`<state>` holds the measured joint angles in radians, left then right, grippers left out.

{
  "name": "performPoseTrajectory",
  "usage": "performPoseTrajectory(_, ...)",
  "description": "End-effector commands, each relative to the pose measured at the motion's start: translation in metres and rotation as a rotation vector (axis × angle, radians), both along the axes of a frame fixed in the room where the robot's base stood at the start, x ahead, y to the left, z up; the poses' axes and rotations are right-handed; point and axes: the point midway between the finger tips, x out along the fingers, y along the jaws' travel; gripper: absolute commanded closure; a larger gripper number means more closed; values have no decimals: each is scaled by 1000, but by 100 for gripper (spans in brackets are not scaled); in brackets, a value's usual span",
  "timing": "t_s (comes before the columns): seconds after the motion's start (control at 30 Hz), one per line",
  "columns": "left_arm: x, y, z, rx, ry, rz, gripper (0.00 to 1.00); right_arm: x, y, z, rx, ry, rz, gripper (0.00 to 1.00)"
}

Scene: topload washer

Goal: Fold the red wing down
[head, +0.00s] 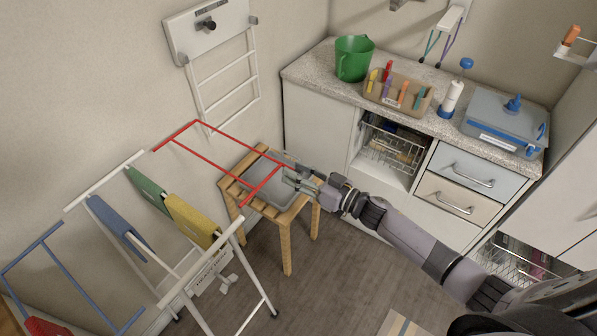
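The red wing (224,142) is a thin red tube frame on the right side of a white drying rack (205,266). It stands out roughly level from the rack's top, reaching over a wooden stool (285,240). My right gripper (290,174) is at the wing's near outer corner, touching or very close to the red tube. Whether its fingers are closed around the tube is too small to tell. My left gripper is not in view.
A blue wing (55,265) extends on the rack's left. Blue, green and yellow cloths (192,220) hang on the rack. The stool with a grey tray (281,190) stands under the red wing. A counter (330,75) with a green jug (354,58) is behind.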

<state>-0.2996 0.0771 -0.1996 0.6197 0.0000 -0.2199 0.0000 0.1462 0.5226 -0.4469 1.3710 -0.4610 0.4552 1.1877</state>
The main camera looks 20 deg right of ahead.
Motion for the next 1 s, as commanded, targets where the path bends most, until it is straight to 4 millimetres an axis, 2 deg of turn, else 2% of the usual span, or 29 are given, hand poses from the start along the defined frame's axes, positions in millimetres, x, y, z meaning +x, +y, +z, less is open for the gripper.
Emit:
performPoseTrajectory(0.07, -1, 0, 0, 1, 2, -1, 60, 0, 0, 0, 0, 0, 0, 63)
performPoseTrajectory(0.6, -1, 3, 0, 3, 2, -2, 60, 0, 0, 0, 0, 0, 0, 99)
performPoseTrajectory(1.0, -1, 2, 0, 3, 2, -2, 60, 0, 0, 0, 0, 0, 0, 100)
